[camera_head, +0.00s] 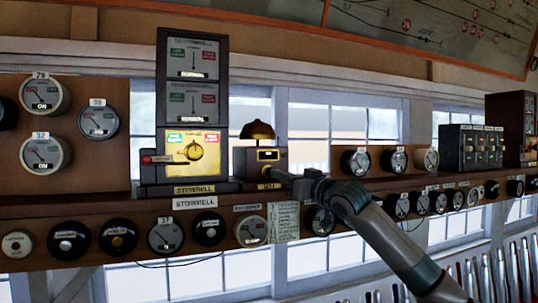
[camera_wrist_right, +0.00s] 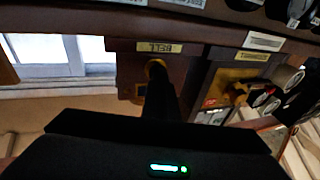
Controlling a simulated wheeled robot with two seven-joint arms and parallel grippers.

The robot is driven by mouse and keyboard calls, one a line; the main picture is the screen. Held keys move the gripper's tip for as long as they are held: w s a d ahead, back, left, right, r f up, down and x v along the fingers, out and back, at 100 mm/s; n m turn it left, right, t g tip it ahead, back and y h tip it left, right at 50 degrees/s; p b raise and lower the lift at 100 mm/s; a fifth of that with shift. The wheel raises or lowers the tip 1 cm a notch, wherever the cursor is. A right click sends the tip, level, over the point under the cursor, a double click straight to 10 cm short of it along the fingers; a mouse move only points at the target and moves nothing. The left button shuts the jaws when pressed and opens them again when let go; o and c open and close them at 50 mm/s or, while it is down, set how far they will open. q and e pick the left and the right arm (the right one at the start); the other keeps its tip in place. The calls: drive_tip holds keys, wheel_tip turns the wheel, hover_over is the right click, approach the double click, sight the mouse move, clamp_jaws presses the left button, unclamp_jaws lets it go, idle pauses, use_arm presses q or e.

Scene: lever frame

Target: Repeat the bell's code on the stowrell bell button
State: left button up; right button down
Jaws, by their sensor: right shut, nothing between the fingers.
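The tall Stowrell instrument (camera_head: 220,70) with a yellow lower panel stands left of the bell. My left gripper is not in view.
Round dials and plungers line the shelf front (camera_head: 100,207) below. A handwritten card (camera_head: 284,222) hangs under the bell. More dials (camera_head: 355,161) and dark instruments (camera_head: 470,148) stand to the right. Metal levers (camera_head: 505,265) rise at lower right.

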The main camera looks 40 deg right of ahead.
drive_tip(key=shift+w, duration=0.15)
drive_tip(key=shift+f, duration=0.1)
drive_tip(key=shift+s+a+b, duration=0.2)
drive_tip(key=shift+s+b, duration=0.25)
drive_tip(key=shift+s, duration=0.3)
drive_tip(key=shift+w, duration=0.2)
drive_tip(key=shift+s, duration=0.15)
idle(0.9)
